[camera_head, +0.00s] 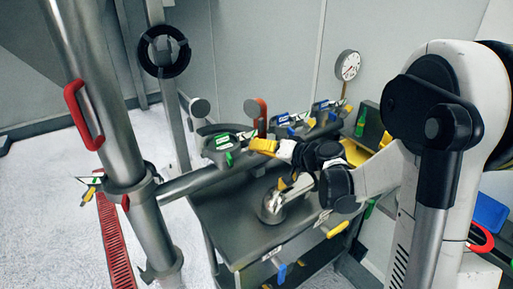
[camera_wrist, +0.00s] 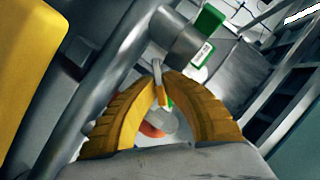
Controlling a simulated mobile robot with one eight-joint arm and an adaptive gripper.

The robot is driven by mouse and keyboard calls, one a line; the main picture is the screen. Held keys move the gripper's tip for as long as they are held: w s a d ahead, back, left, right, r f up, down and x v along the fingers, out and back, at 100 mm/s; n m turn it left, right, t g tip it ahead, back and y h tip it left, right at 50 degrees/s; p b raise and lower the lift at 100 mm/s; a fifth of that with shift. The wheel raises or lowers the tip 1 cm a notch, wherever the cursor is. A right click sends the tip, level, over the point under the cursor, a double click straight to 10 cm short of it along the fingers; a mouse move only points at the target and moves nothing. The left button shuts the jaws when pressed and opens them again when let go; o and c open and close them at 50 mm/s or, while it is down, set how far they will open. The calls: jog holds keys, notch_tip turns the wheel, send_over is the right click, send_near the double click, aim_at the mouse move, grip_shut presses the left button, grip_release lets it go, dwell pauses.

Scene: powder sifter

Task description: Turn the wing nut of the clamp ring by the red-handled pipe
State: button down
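The large steel pipe (camera_head: 92,75) with a red handle (camera_head: 80,112) stands at the left in the head view. A clamp ring (camera_head: 143,188) goes around it below the handle. Small parts with green and yellow (camera_head: 91,180) stick out at its left; I cannot clearly make out the wing nut. My gripper (camera_head: 262,146) is well to the right of this pipe, above the table by a round fitting. In the wrist view its yellow fingers (camera_wrist: 162,88) bend together at the tips. A thin grey piece shows at the tips; nothing is clearly held.
The round grey fitting (camera_head: 222,150) with a green label is close to my gripper. A red-topped lever (camera_head: 261,112) stands behind it. A steel table (camera_head: 232,235) carries a metal vessel (camera_head: 275,205). A gauge (camera_head: 347,65) is at the back. A cross pipe (camera_head: 190,183) joins the left pipe.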

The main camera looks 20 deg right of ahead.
jog(key=c, duration=1.6)
grip_release()
jog(key=shift+o, duration=0.2)
jog(key=v, duration=1.2)
